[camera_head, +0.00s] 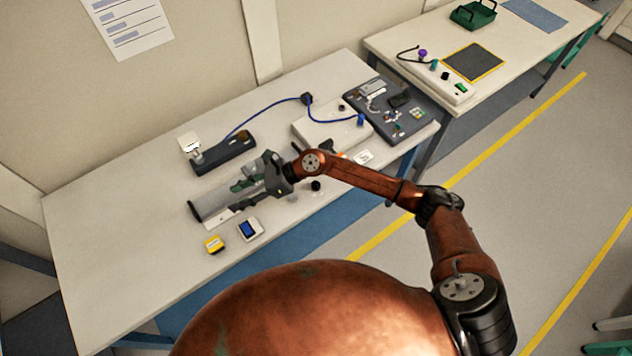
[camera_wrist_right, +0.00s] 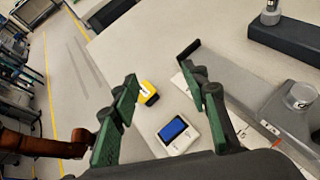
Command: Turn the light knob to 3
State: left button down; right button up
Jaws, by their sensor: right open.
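My right gripper (camera_head: 242,188) is open and empty above the long grey rail device (camera_head: 210,207) on the table. In the right wrist view its two green-padded fingers (camera_wrist_right: 162,88) stand wide apart, with the rail (camera_wrist_right: 250,95) at the right. A clear round cap (camera_wrist_right: 299,97) shows on the rail side. In the head view a small black knob (camera_head: 315,185) sits right of the gripper, and a brown knob (camera_head: 243,135) tops the dark box (camera_head: 222,155). I cannot tell which knob is for light; no scale is readable. My left gripper is not in view.
A yellow item (camera_head: 214,245) and a white meter with a blue screen (camera_head: 249,229) lie near the front edge. A blue cable (camera_head: 268,109) runs behind. A grey board (camera_head: 405,125) with parts lies at the right. The table's left side is clear.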

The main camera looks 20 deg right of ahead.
jog(key=w+d+f+n+h, duration=0.1)
jog(key=d+f+n+h, duration=0.25)
jog(key=d+f, duration=0.2)
jog(key=n+g+h, duration=0.1)
jog(key=n+h, duration=0.3)
jog(key=h, duration=0.5)
send_over(316, 184)
jog(key=shift+w+f+m, duration=0.1)
jog(key=shift+f+m, duration=0.15)
jog(key=shift+f, duration=1)
notch_tip(316, 184, down, 7)
jog(key=shift+r, duration=0.15)
grip_shut()
